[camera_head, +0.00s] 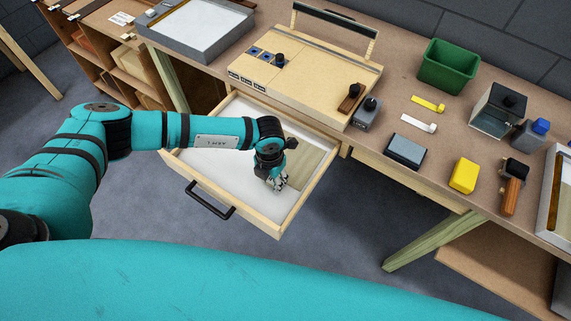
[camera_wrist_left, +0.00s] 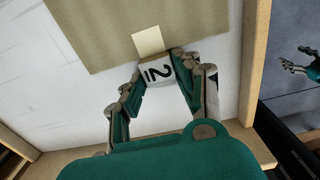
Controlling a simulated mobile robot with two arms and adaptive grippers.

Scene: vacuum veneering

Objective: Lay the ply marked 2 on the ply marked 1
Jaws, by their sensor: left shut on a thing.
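A thin tan ply (camera_head: 307,158) lies in the open white-bottomed drawer; it also shows in the left wrist view (camera_wrist_left: 100,35). A cream strip joins its edge to a white tab marked 2 (camera_wrist_left: 157,72). My left gripper (camera_head: 276,182) is down in the drawer at the ply's near edge. In the left wrist view its fingers (camera_wrist_left: 160,82) are shut on the tab marked 2. My right gripper (camera_wrist_left: 301,62) shows small at the right of the left wrist view, fingers spread, away from the drawer. I cannot make out a ply marked 1.
The wooden drawer (camera_head: 308,192) sticks out below the bench (camera_head: 400,85). A beige box with dials (camera_head: 300,75) stands above it. A grey tray (camera_head: 205,52) is at upper left, another (camera_head: 546,205) at the right edge. A green bin (camera_head: 447,68) and several tools are on the bench.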

